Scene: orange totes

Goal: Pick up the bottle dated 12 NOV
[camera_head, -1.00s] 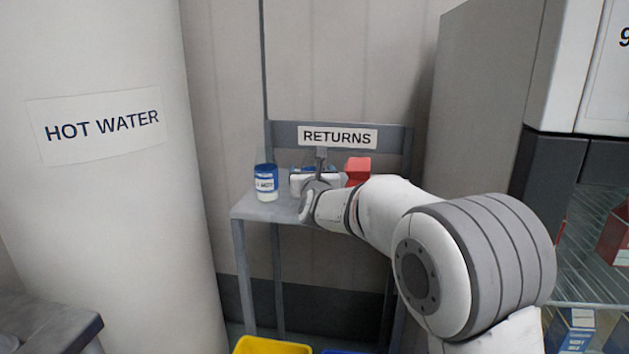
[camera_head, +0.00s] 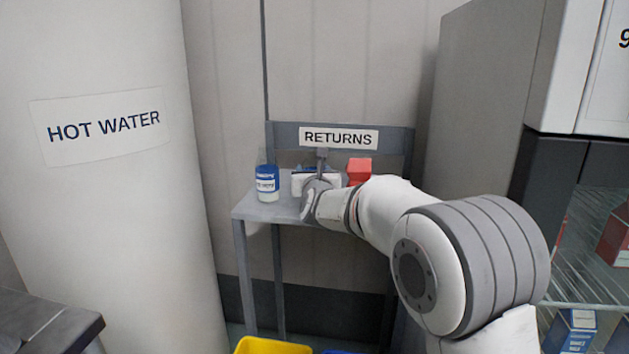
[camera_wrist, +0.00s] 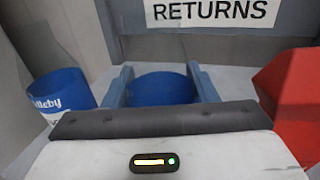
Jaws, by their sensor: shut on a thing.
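My gripper (camera_head: 318,175) is at the returns stand, below the RETURNS sign; its fingers also show in the wrist view (camera_wrist: 160,72). It is shut on a round blue-topped bottle (camera_wrist: 165,88), which sits between the two fingers. The held bottle's label is hidden by the gripper, so I cannot read its date. A second bottle (camera_head: 267,184), white with a blue top and blue label band, stands upright on the stand to the left. It also shows in the wrist view (camera_wrist: 62,92), apart from the fingers. Its date is too small to read.
A red carton (camera_head: 359,170) stands close to the right of my gripper. The grey stand (camera_head: 262,211) has a back rail with the RETURNS sign (camera_head: 338,138). A HOT WATER tank (camera_head: 110,220) is at left, shelves at right, a yellow tote (camera_head: 272,346) below.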

